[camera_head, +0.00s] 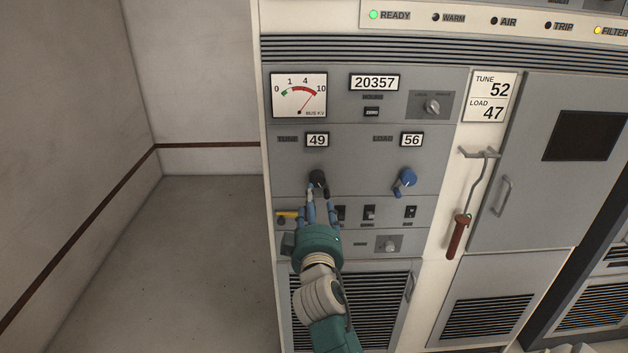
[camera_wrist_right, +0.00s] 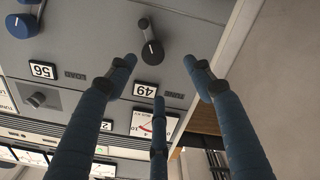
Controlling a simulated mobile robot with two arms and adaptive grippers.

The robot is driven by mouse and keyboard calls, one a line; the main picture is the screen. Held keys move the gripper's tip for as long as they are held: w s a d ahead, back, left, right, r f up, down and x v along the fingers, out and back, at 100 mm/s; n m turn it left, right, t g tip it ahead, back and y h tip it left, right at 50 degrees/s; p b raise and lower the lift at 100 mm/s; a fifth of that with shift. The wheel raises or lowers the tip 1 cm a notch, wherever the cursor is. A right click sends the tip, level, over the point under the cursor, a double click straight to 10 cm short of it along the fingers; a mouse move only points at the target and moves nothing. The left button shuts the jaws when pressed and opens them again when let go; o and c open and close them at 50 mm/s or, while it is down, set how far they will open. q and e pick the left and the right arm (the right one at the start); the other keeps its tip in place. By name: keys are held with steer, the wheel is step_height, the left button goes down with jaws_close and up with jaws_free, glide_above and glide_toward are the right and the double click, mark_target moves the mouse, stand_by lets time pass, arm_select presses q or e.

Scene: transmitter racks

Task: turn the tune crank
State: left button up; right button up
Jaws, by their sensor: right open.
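The tune crank (camera_head: 318,178) is a dark knob on the grey panel, below the tune counter (camera_head: 317,140), which reads 49. In the right wrist view the crank (camera_wrist_right: 152,50) shows upside down, with its small handle (camera_wrist_right: 143,23) and a white line on its hub. My right gripper (camera_head: 319,203) is just below and in front of the crank and partly covers it in the head view. In the wrist view the right gripper (camera_wrist_right: 160,72) has its fingers spread, with nothing between them. My left gripper is not in view.
The blue load crank (camera_head: 406,178) is to the right, under a counter (camera_head: 411,140) reading 56. Switches (camera_head: 369,213) and a yellow handle (camera_head: 287,214) sit below the cranks. A red-handled rod (camera_head: 459,235) hangs on the right. Open floor (camera_head: 200,260) lies left.

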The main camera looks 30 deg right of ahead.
mark_target(316, 181)
steer(key=w+d, duration=0.1)
steer(key=w+d+r+p, duration=0.1)
steer(key=w+d, duration=0.1)
steer(key=shift+w+d, duration=0.15)
steer(key=shift+d, duration=0.05)
steer(key=p+x, duration=0.1)
steer(key=x, duration=0.4)
steer(key=shift+w+a+f, duration=0.1)
steer(key=shift+w+f, duration=0.1)
steer(key=shift+w+d+p, duration=0.35)
steer(key=shift+w, duration=0.05)
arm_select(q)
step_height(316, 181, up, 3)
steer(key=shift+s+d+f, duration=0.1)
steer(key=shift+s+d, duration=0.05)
